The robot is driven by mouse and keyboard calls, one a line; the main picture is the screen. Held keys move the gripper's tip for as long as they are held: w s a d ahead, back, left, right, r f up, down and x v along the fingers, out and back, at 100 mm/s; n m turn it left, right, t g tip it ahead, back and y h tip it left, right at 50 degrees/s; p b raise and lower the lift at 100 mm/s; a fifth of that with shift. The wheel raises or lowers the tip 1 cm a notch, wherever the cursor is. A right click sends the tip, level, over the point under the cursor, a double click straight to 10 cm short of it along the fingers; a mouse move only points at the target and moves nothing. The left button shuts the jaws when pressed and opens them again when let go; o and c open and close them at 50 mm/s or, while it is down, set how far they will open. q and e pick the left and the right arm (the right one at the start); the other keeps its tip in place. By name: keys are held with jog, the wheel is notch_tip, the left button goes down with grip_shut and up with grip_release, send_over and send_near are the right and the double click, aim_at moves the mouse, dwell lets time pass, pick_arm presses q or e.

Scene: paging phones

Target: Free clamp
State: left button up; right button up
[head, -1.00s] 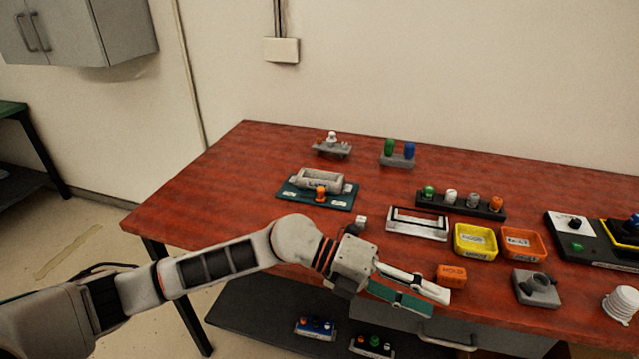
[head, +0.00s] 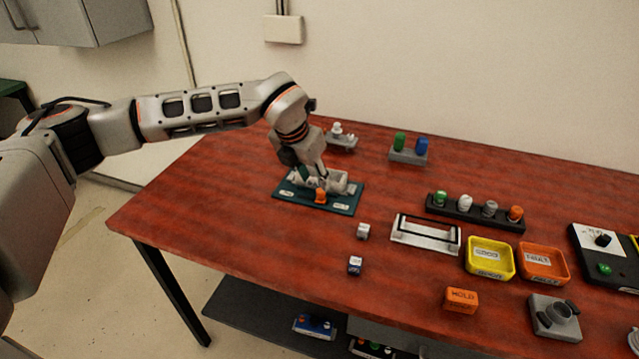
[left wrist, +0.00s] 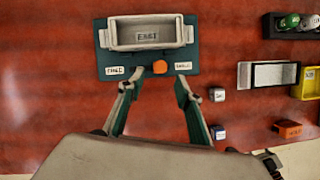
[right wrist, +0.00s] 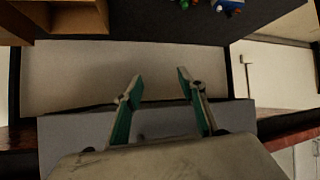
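The clamp fixture is a teal base plate (head: 330,207) with a grey open box and an orange knob (head: 320,195) at its front edge. In the left wrist view the plate (left wrist: 187,52), the grey box (left wrist: 146,37) and the knob (left wrist: 160,67) show from above, with white labels on either side of the knob. My left gripper (left wrist: 154,86) is open and empty, its fingertips at the plate's near edge, either side of the knob and short of it. In the head view the left gripper (head: 312,172) hangs over the fixture. My right gripper (right wrist: 158,82) is open and empty, away from the table top.
Two small cubes (head: 363,231) (head: 355,266) lie in front of the fixture. To the right are a white frame (head: 426,246), a yellow bin (head: 490,273), an orange bin (head: 543,278) and a rack of coloured knobs (head: 475,210). The table's left part is clear.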

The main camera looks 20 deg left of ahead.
aim_at(320, 191)
pick_arm(q)
jog(key=shift+x, duration=2.55)
grip_shut()
